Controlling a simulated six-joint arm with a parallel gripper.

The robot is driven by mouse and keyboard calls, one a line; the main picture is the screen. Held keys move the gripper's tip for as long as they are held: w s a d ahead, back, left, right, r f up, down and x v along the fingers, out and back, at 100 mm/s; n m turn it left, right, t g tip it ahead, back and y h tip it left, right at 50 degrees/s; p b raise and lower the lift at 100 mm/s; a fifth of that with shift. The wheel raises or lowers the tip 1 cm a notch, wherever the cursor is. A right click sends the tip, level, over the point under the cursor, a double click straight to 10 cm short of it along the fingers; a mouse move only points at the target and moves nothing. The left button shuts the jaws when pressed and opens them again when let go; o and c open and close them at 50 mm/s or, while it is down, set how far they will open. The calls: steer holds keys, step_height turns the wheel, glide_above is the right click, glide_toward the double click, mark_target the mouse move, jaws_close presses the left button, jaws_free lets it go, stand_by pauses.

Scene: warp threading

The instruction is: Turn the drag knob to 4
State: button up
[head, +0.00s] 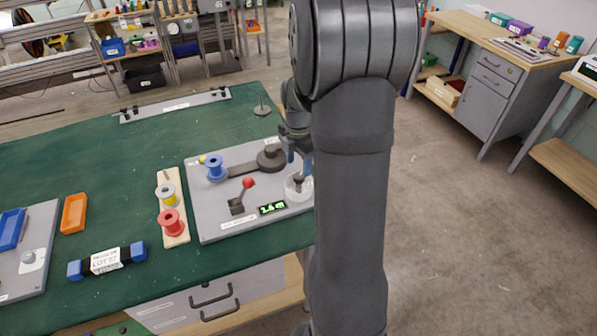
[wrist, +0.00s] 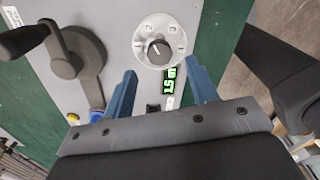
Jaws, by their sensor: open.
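The drag knob (wrist: 157,49) is a dark grey knob on a round white dial (wrist: 145,34) with small marks around its rim. In the head view the knob (head: 298,180) sits at the right side of a grey panel (head: 215,212), partly hidden by my arm. I cannot read the dial marks or tell which one the knob points at. My gripper (wrist: 160,70) is open, its two blue fingers apart and empty. It is above the panel near the dial, the fingers apart from the knob.
The panel also carries a dark crank arm (head: 243,170), a red-ball lever (head: 244,192) and a blue spool (head: 216,169). Yellow and red spools (head: 171,222) stand on a wooden strip to the left. An orange tray (head: 74,213) lies farther left on the green mat.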

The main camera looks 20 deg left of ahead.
mark_target(298, 176)
steer(key=shift+f, duration=2.15)
steer(key=shift+c, duration=0.4)
steer(key=c, duration=0.9)
